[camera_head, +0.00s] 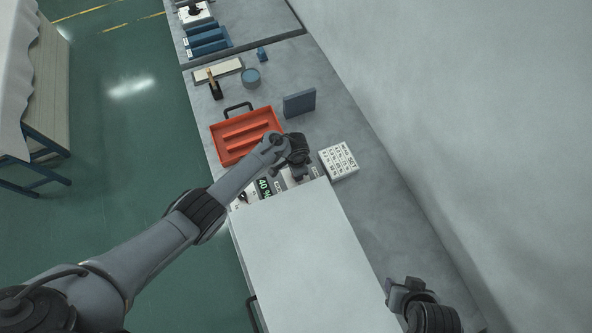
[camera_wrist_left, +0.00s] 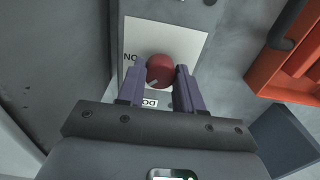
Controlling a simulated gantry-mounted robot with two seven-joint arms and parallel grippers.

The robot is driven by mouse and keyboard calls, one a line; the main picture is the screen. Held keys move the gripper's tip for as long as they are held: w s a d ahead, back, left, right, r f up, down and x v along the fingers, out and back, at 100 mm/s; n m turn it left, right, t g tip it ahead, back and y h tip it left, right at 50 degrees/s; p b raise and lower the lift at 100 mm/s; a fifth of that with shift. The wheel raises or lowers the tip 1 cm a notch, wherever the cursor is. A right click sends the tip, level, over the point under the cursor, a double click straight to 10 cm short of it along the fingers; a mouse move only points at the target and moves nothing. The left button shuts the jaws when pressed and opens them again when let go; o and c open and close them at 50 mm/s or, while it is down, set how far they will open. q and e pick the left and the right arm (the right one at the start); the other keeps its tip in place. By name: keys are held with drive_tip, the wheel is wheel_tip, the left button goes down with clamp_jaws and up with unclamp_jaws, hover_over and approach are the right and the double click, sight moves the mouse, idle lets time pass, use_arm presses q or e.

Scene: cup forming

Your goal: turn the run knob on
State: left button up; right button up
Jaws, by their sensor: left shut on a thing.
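A round red knob (camera_wrist_left: 160,70) with a pale pointer mark sits on a white plate (camera_wrist_left: 188,45) in the left wrist view. The mark points down and to the left in that view. The letters ON, upside down, are beside the knob at left; another small label below it is partly hidden. My left gripper (camera_wrist_left: 160,82) has a finger on each side of the knob and is shut on it. In the head view my left gripper (camera_head: 298,174) is over the machine's panel and hides the knob. My right gripper (camera_head: 408,290) is at lower right, away from the panel; its jaws are unclear.
The machine's large pale cover (camera_head: 305,250) is in front of the panel. A green display (camera_head: 264,187) glows beside my left gripper. An orange tray (camera_head: 229,151), a blue-grey block (camera_head: 299,103) and a white printed card (camera_head: 339,161) are close by. Bench space at right is clear.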

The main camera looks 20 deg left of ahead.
use_arm(q)
drive_tip(key=m, duration=0.4)
drive_tip(key=shift+m, duration=0.3)
drive_tip(key=shift+m+b, duration=0.35)
drive_tip(key=shift+m, duration=1.75)
drive_tip(key=o, duration=1)
drive_tip(key=shift+o, duration=0.2)
drive_tip(key=shift+r, duration=0.1)
wheel_tip(320, 180, up, 11)
drive_tip(key=p, duration=0.3)
